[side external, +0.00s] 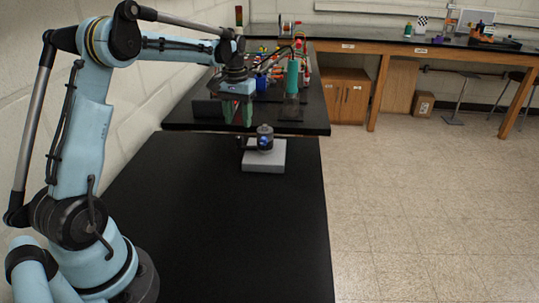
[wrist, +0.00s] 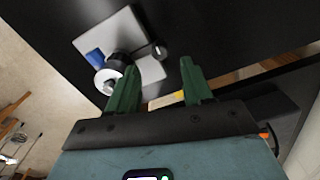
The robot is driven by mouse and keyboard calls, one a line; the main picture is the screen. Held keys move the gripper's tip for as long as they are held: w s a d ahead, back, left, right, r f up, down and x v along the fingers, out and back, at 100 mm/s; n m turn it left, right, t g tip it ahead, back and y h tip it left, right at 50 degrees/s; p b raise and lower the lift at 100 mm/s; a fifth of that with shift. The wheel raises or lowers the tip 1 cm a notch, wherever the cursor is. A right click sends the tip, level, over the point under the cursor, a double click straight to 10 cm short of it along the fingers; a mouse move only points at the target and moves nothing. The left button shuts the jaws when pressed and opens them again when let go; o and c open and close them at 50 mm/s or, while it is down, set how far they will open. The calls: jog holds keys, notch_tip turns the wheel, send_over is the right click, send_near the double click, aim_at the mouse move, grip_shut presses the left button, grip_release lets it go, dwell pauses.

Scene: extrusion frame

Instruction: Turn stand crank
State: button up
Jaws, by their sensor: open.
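In the wrist view the base plate (wrist: 108,32) is at the upper left, beside the dark round body with a pale end (wrist: 107,80). A dark crank arm with a knob (wrist: 157,50) reaches from the stand toward the space ahead of my fingers. My gripper (side external: 237,122) is open and empty, with green fingers pointing down, left of and above the stand. In the wrist view my gripper (wrist: 160,65) has its left finger overlapping the stand's edge.
A raised black bench (side external: 310,122) behind the stand holds a green cylinder (side external: 292,76), a blue container (side external: 261,82) and several colourful items. The near black table (side external: 220,220) is clear. A wall runs along the left, with open floor at the right.

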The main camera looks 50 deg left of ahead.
aim_at(239, 136)
notch_tip(239, 136, down, 6)
jog(key=shift+r, duration=0.1)
dwell(0.4)
grip_shut()
